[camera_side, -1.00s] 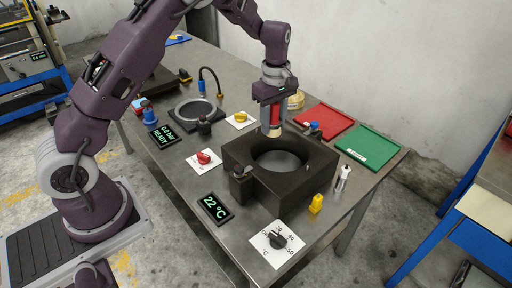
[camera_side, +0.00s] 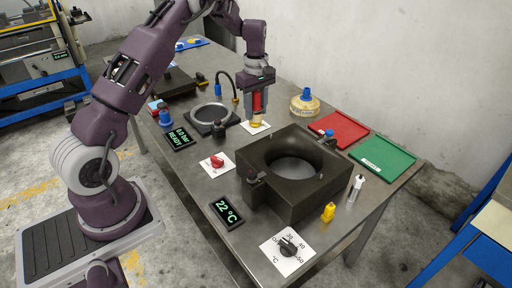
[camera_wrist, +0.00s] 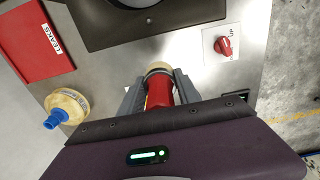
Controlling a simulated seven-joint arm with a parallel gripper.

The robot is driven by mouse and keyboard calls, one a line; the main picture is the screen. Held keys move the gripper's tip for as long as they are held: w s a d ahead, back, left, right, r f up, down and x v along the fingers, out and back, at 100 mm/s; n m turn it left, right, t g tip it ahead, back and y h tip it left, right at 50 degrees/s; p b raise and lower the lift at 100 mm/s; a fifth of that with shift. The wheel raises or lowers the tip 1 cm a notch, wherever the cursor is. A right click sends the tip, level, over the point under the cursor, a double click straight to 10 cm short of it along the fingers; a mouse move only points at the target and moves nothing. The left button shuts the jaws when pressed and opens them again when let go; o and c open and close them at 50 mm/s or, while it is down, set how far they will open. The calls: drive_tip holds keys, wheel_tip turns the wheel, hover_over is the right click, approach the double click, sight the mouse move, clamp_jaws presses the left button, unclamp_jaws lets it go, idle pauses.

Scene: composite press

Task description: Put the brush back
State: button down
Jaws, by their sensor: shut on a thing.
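My gripper (camera_side: 257,118) is shut on the brush (camera_side: 257,102), which has a red body and pale bristles. The brush hangs upright with its bristles down, in front of a white card (camera_side: 247,128) beyond the black mould. I cannot tell how far its tip is above the table. In the wrist view the brush (camera_wrist: 159,92) sits between the two grey fingers of my gripper (camera_wrist: 159,90), its bristle end pointing away from the palm.
The black mould (camera_side: 262,200) with a round cavity stands in front. A yellowish jar with blue cap (camera_side: 304,103) stands right of the brush. Red (camera_side: 338,130) and green trays (camera_side: 384,157) lie at right. A round ring fixture (camera_side: 190,117) with a hose lies left.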

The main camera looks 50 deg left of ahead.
wheel_tip(320, 180, down, 12)
drive_tip(key=shift+r, duration=0.15)
drive_tip(key=c, duration=0.9)
unclamp_jaws()
drive_tip(key=shift+o, duration=0.2)
